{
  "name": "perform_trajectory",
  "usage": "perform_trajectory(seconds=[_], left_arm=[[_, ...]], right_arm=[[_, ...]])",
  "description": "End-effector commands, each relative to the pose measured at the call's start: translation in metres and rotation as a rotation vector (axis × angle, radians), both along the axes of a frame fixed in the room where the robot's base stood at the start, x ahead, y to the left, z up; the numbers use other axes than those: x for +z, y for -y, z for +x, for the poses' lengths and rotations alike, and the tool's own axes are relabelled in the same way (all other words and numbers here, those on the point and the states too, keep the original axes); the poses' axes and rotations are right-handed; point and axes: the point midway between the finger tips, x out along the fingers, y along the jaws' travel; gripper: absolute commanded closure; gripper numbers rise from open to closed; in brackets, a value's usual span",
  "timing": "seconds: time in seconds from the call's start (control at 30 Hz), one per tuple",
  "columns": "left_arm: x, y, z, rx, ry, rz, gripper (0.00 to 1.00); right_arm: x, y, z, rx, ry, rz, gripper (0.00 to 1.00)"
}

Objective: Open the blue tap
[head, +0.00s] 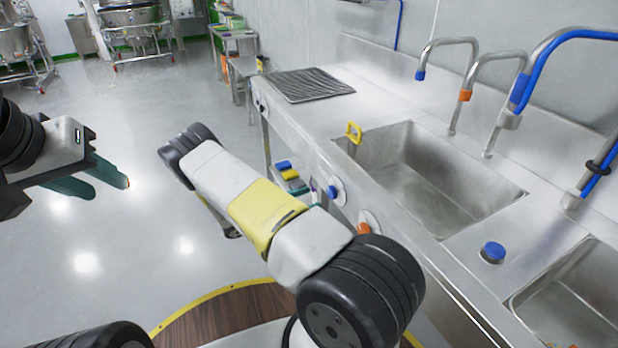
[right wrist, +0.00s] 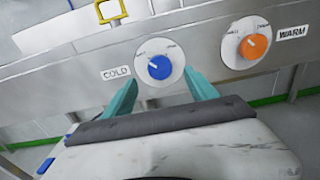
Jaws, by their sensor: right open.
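The blue tap knob (right wrist: 159,67) sits on a white round dial on the sink's front panel, beside a "COLD" label. It also shows in the head view (head: 332,192), low on the counter front. My right gripper (right wrist: 162,88) is open in the right wrist view, with one teal finger at each side of the dial's lower part. The knob lies between and just beyond the fingertips; I cannot tell whether they touch it. In the head view my right arm hides most of that gripper. My left gripper (head: 128,184) is at the far left over the floor, its fingers looking slightly apart.
An orange knob (right wrist: 254,46) with a "WARM" label (right wrist: 291,32) is right of the blue one. A yellow square handle (right wrist: 111,11) is above left. The sink basin (head: 470,195) has blue-tipped and orange-tipped spouts above it. Open floor lies left.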

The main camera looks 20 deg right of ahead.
Motion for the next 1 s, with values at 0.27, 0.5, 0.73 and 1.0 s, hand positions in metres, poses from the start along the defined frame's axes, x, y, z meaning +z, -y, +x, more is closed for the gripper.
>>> perform_trajectory(seconds=[0.27, 0.5, 0.73, 1.0], left_arm=[[0.000, 0.000, 0.000, 0.000, 0.000, 0.000, 0.60], [0.000, 0.000, 0.000, 0.000, 0.000, 0.000, 0.60], [0.000, 0.000, 0.000, 0.000, 0.000, 0.000, 0.60], [0.000, 0.000, 0.000, 0.000, 0.000, 0.000, 0.60]], right_arm=[[-0.002, 0.033, 0.003, 0.007, -0.008, -0.012, 0.33], [-0.002, 0.067, 0.006, 0.007, -0.006, -0.011, 0.33], [-0.002, 0.077, 0.007, 0.009, -0.006, -0.009, 0.33], [-0.002, 0.077, 0.007, 0.009, -0.006, -0.009, 0.51]])
